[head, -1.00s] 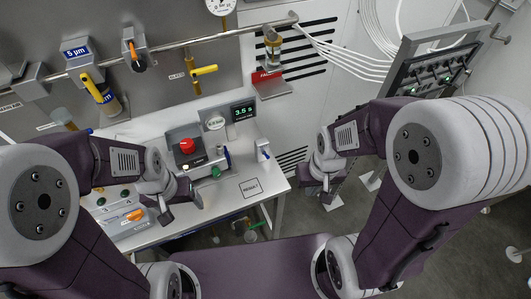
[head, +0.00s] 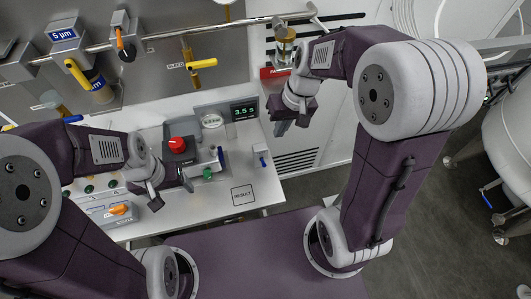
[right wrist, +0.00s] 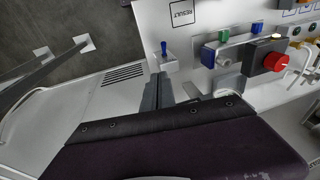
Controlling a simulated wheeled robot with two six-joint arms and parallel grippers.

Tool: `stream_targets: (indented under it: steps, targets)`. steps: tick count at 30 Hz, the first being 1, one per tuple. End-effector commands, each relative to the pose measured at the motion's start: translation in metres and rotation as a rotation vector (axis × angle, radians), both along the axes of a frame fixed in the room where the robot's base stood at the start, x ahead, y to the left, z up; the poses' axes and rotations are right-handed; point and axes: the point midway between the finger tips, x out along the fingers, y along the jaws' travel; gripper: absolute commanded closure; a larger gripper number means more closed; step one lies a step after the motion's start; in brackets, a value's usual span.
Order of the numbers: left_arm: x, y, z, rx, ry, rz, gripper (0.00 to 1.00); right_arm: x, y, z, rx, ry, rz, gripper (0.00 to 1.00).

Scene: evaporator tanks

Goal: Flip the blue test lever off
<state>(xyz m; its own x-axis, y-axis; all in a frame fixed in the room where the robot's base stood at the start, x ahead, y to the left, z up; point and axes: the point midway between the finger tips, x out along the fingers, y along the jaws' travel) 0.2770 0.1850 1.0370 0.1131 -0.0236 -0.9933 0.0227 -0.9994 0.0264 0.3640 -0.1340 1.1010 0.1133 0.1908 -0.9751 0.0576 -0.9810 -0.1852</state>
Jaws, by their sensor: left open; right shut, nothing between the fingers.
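A small white box with a blue lever (head: 263,157) stands at the right end of the white bench. In the right wrist view the blue lever (right wrist: 164,48) stands upright from its box, just beyond my fingertips. My right gripper (head: 283,126) is shut and empty, pointing down above and slightly right of the lever, apart from it. Its dark closed fingers show in the right wrist view (right wrist: 155,92).
A red button (head: 177,144) sits on a box left of the lever, with a green knob beside it. A display reading 3.5 s (head: 244,110) stands behind. A RESULT square (head: 243,195) marks clear bench. Pipes with yellow valves (head: 201,64) run along the back wall.

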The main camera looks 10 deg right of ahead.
Motion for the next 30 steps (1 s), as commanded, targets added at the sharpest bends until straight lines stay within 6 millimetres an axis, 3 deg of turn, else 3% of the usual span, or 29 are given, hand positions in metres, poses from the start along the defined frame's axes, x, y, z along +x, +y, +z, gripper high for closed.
stream_targets:
  steps: [7,19,30]
  targets:
    - [0.000,0.000,-0.001,0.000,0.000,0.000,0.24,0.001,0.004,-0.019,0.000,0.006,0.000,1.00]
    - [0.000,0.000,-0.009,0.000,0.000,0.000,0.24,0.010,0.019,-0.104,-0.001,0.006,0.000,1.00]
    - [0.000,0.000,-0.012,0.000,0.000,0.000,0.24,-0.005,0.040,-0.128,-0.001,0.001,0.000,1.00]
